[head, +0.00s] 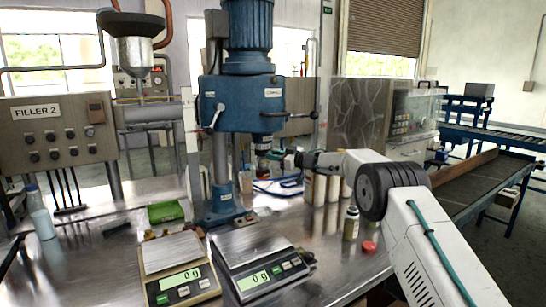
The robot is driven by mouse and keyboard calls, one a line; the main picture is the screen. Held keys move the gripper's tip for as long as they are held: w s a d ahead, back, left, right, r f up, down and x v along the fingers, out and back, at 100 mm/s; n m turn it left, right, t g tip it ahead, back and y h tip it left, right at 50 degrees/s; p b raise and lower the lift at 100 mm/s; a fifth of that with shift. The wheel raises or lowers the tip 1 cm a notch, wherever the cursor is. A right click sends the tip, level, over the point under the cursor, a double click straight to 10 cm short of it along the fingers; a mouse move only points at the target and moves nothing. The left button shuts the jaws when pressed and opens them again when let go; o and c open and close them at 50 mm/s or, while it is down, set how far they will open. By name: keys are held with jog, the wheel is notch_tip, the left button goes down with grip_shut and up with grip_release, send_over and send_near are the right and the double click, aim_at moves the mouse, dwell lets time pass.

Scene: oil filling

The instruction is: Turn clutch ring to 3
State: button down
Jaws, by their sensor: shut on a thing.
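The clutch ring (263,145) is part of the small dark and red head hanging under the blue drill-press-like machine (245,100). My gripper (283,160) reaches in from the right at the height of that head. It is shut on the clutch ring, though its fingertips are small and partly lost against the clutter behind. The ring's numbers are too small to read, so its setting cannot be told.
Two scales (262,262) reading 0 stand in front of the machine. A small bottle (351,222) and a red cap (369,247) sit below my arm. Pale bottles (320,187) stand behind. A green tray (166,211) lies left of the machine's column.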

jog(key=shift+a, duration=0.15)
jog(key=c, duration=1.3)
grip_release()
jog(key=shift+s+d, duration=0.2)
jog(key=shift+d, duration=0.25)
jog(key=v, duration=0.7)
